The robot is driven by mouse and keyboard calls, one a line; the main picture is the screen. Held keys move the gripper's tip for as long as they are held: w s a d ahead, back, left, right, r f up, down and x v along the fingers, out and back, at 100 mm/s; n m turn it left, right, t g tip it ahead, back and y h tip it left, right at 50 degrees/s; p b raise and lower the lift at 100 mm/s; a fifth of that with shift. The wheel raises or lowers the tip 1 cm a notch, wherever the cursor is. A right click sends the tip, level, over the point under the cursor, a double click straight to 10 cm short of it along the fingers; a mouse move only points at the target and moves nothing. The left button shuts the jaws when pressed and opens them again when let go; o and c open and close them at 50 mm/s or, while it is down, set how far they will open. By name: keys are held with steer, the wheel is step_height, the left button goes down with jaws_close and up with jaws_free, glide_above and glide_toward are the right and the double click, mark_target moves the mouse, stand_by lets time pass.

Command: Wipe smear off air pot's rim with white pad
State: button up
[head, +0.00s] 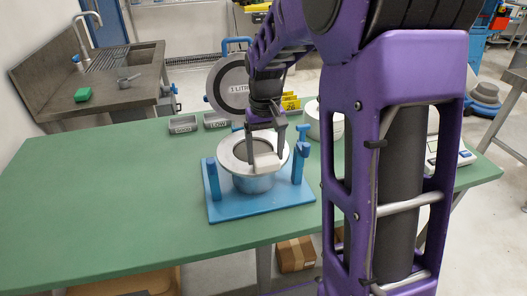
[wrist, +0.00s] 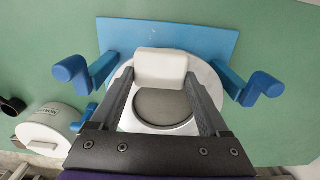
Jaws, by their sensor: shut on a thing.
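The air pot (head: 247,184) is a silver round pot with a wide flat rim (head: 227,158), open at the top, upright on a blue base plate (head: 228,213). My gripper (head: 266,150) points down over the right front part of the rim. It is shut on the white pad (head: 266,162), a small pale block. In the wrist view the pad (wrist: 160,66) sits between my fingertips (wrist: 160,75), over the rim (wrist: 207,78) and beside the dark round opening (wrist: 163,107). I cannot tell whether the pad touches the rim. I see no smear; the pad and fingers hide part of the rim.
Blue clamp posts stand left (head: 212,180) and right (head: 298,168) of the pot. A round lid marked 1 LITRE (head: 228,84) stands behind. Grey trays (head: 183,125), yellow tags (head: 290,103) and a white round container (head: 314,122) are near the back. The green table's left (head: 90,190) is clear.

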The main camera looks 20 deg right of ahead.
steer(key=shift+a, duration=1.55)
steer(key=shift+d+f, duration=0.1)
steer(key=shift+d, duration=0.75)
steer(key=shift+r+p, duration=1)
steer(key=shift+r, duration=2.55)
